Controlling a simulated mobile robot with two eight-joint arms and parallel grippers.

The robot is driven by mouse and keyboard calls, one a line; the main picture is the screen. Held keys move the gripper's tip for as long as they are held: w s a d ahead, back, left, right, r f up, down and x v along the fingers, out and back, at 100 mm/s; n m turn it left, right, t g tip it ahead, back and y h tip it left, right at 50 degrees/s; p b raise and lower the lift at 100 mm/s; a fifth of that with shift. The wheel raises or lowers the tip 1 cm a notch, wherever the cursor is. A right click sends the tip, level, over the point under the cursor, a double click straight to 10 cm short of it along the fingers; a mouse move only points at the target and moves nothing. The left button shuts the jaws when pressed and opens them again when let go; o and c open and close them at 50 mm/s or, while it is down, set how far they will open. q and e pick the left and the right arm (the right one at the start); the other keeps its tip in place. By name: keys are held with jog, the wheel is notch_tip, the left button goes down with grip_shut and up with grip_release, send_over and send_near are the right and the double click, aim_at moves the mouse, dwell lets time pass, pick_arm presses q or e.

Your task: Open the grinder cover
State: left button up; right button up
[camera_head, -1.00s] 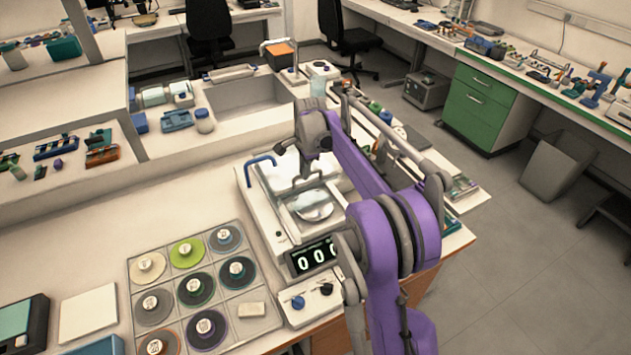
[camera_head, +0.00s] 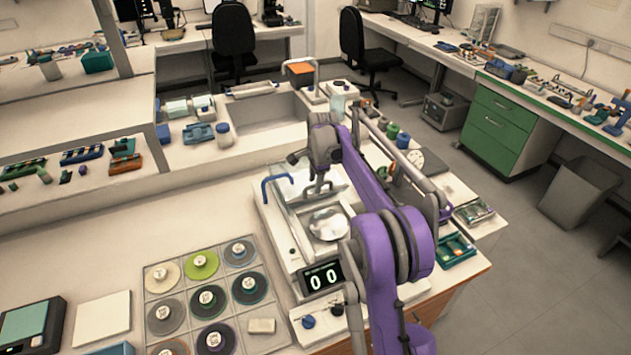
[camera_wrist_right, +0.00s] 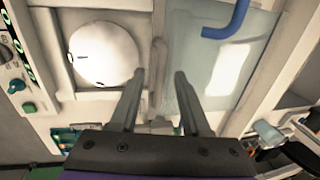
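The grinder (camera_head: 289,241) is a white bench machine with a lit display (camera_head: 322,276) and a pale round disc (camera_head: 328,226). The disc also shows in the right wrist view (camera_wrist_right: 104,54), uncovered. The clear cover (camera_head: 285,178) with its blue handle (camera_head: 266,191) is at the machine's far side. In the right wrist view the cover pane (camera_wrist_right: 207,60) lies beside the disc, its handle (camera_wrist_right: 232,22) at the top. My right gripper (camera_wrist_right: 159,73) is over the machine between disc and pane, fingers apart. A narrow strip shows between the fingers; contact is unclear. My left gripper is not in view.
A tray of round discs (camera_head: 152,290) stands left of the grinder. A sink (camera_head: 262,122) is behind it. Small parts and racks (camera_head: 456,249) lie at its right, near the bench edge. Bare bench top (camera_head: 60,245) lies to the left.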

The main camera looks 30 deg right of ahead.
notch_tip(320, 180, up, 11)
jog(key=s, duration=0.2)
jog(key=shift+f, duration=0.15)
jog(key=shift+a, duration=0.15)
dwell(0.5)
jog(key=s+a+n+t, duration=0.2)
jog(key=s+a+n, duration=0.8)
jog(key=s+a, duration=0.4)
jog(key=s+a+f+n, duration=0.3)
jog(key=s+f+n, duration=0.1)
jog(key=s, duration=0.5)
jog(key=s+a+f+n+t, duration=0.1)
jog(key=s+f+n, duration=0.4)
jog(key=s, duration=0.5)
notch_tip(320, 180, down, 2)
jog(key=shift+s+a+f+t, duration=0.1)
jog(key=shift+s+a+t, duration=0.2)
jog(key=shift+a, duration=0.6)
